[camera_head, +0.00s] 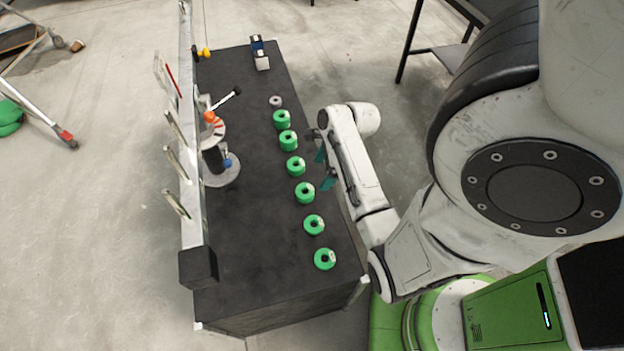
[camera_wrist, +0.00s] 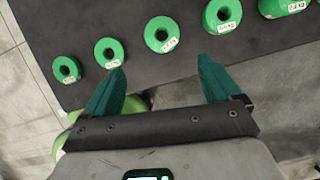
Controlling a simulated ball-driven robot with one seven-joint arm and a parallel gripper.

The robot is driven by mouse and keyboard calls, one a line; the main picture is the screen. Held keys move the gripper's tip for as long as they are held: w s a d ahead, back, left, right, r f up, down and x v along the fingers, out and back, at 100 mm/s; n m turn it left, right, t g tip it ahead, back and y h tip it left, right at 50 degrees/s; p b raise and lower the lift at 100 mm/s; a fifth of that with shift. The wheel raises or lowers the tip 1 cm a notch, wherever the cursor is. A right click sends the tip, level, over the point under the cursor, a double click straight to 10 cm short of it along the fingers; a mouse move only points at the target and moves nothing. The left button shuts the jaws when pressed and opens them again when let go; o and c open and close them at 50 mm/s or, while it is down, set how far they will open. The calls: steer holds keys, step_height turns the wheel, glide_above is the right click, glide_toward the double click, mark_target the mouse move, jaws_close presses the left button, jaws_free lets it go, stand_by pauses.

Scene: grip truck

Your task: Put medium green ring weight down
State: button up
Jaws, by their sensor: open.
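Several green ring weights stand in a row on the dark table (camera_head: 255,215), with white labels too small to read surely. I cannot tell for sure which is the medium one. A middle ring (camera_head: 305,192) lies just beyond my open fingertips; in the wrist view this ring (camera_wrist: 152,40) is ahead of the gap, apart from both fingers. My gripper (camera_head: 324,168) has teal fingers and is at the row's right side, open and empty; it also shows in the wrist view (camera_wrist: 161,66). Another ring (camera_head: 296,166) is farther along the row.
A small grey ring (camera_head: 276,101) sits at the row's far end. A blue and white object (camera_head: 260,54) stands at the far table edge. A scale-like stand (camera_head: 214,160) and a metal rail (camera_head: 190,215) line the left side. Table between them and the row is clear.

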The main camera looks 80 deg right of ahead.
steer(key=w+a+r+n+g, duration=0.1)
steer(key=w+a+r+n, duration=0.2)
steer(key=a+n, duration=1)
steer(key=w+a+r+n+g+h, duration=0.1)
steer(key=w+a+r+n+g, duration=0.1)
steer(key=a+n, duration=1)
steer(key=w+r+n, duration=0.1)
steer(key=n, duration=0.6)
steer(key=shift+a+r, duration=0.35)
steer(key=shift+a, duration=0.05)
